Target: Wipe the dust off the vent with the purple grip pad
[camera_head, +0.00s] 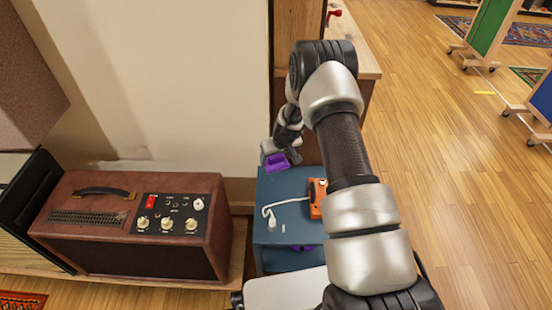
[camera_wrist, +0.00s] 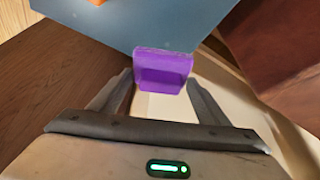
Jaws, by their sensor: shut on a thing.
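The purple grip pad (camera_head: 277,163) is in my gripper (camera_head: 272,156), above the far edge of the blue stand. In the wrist view the pad (camera_wrist: 163,66) sits between the two fingers of my gripper (camera_wrist: 160,86), which is shut on it. The vent (camera_head: 85,217) is a dark slotted grille on top of the brown amplifier (camera_head: 62,241) at the left. A brownish patch, possibly dust, shows at the vent's right end. My gripper and the pad are well to the right of the vent, apart from it.
The blue stand (camera_head: 268,190) bears an orange device (camera_head: 317,198) and a white cable (camera_head: 288,202). The amplifier has a black carrying handle (camera_head: 105,191) behind the vent and a knob panel (camera_head: 170,214) to its right. A pale wall stands behind. Open wooden floor (camera_head: 450,170) lies at right.

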